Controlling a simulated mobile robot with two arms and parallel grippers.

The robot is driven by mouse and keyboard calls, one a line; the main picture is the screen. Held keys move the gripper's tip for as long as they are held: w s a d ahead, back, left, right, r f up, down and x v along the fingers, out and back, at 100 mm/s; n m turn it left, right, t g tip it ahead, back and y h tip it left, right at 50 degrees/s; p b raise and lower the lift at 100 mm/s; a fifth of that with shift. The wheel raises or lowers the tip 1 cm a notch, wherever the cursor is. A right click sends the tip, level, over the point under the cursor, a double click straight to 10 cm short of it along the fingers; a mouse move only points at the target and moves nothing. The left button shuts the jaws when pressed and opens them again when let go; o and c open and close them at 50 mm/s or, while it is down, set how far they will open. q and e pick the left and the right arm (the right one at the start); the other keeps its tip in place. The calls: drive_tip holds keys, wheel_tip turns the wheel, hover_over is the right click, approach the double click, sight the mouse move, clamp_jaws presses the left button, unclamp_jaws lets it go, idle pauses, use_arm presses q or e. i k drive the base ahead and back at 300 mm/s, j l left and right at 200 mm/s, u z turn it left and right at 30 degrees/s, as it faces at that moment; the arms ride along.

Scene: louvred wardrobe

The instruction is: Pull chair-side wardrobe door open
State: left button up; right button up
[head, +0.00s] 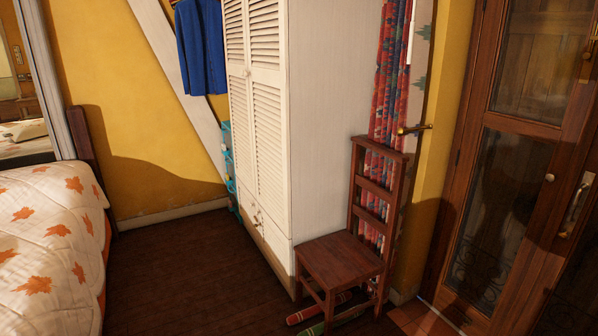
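The white louvred wardrobe (317,120) stands in the middle of the head view, its plain side panel facing me. Its two louvred doors face left toward the bed and look shut. The chair-side door (268,130) is the nearer one, next to the side panel. The farther door (237,110) is beside it. A small knob (247,73) shows near where the doors meet. The brown wooden chair (340,260) stands against the wardrobe's near side. Neither of my grippers is in view.
A bed (45,240) with a leaf-patterned quilt is at left. Dark floor (165,270) lies clear between bed and wardrobe. Rolled items (325,308) lie under the chair. A wooden glass-paned door (520,130) is at right. Blue clothing (200,45) hangs behind the wardrobe.

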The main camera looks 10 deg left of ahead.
sight(267, 21)
drive_tip(key=i+j+u, duration=0.25)
drive_tip(key=i+u, duration=0.2)
drive_tip(key=i, duration=0.15)
drive_tip(key=i+u, duration=0.4)
drive_tip(key=i, duration=0.2)
drive_tip(key=i+l+u, duration=0.15)
drive_tip(key=i+u, duration=0.3)
drive_tip(key=i, duration=0.2)
